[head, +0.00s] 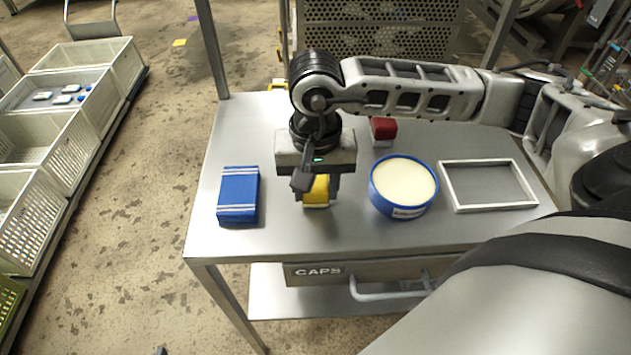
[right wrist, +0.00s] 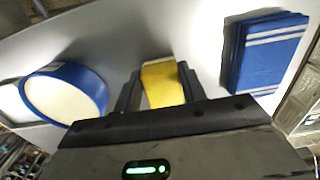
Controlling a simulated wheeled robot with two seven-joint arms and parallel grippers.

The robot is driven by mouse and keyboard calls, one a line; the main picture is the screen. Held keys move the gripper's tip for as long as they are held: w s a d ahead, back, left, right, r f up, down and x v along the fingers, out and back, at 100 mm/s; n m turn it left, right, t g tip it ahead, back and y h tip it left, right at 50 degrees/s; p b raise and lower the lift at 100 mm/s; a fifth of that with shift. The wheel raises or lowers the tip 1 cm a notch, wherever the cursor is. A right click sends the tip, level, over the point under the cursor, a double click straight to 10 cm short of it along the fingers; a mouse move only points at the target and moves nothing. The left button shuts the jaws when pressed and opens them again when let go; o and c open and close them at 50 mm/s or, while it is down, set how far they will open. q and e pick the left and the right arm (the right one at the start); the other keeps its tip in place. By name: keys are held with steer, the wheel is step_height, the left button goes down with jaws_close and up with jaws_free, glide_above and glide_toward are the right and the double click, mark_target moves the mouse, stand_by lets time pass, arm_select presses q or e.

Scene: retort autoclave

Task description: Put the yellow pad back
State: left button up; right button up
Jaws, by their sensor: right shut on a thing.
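The yellow pad (head: 317,193) is between the fingers of my right gripper (head: 318,196), over the metal table between the blue packet and the blue tub. The right gripper points down and is shut on the pad. The pad also shows in the right wrist view (right wrist: 163,84), with a finger on each side of it (right wrist: 160,92). I cannot tell whether the pad touches the table. My left gripper is not in view.
On the table (head: 275,235) are a blue striped packet (head: 238,195), a blue tub with cream contents (head: 403,184), a white-rimmed empty frame (head: 488,207) and a red block (head: 383,128). A CAPS drawer (head: 320,271) is below. White crates (head: 40,140) stand at left.

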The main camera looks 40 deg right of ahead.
mark_target(315, 189)
steer(key=shift+f+b, duration=0.3)
steer(key=shift+b, duration=0.05)
steer(key=o, duration=0.8)
steer(key=shift+r, duration=0.15)
steer(key=shift+o, duration=0.4)
steer(key=shift+r+p, duration=0.35)
steer(key=shift+p, duration=0.1)
arm_select(q)
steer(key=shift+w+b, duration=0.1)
steer(key=shift+b, duration=0.25)
arm_select(e)
step_height(315, 189, up, 12)
steer(key=shift+f, duration=0.2)
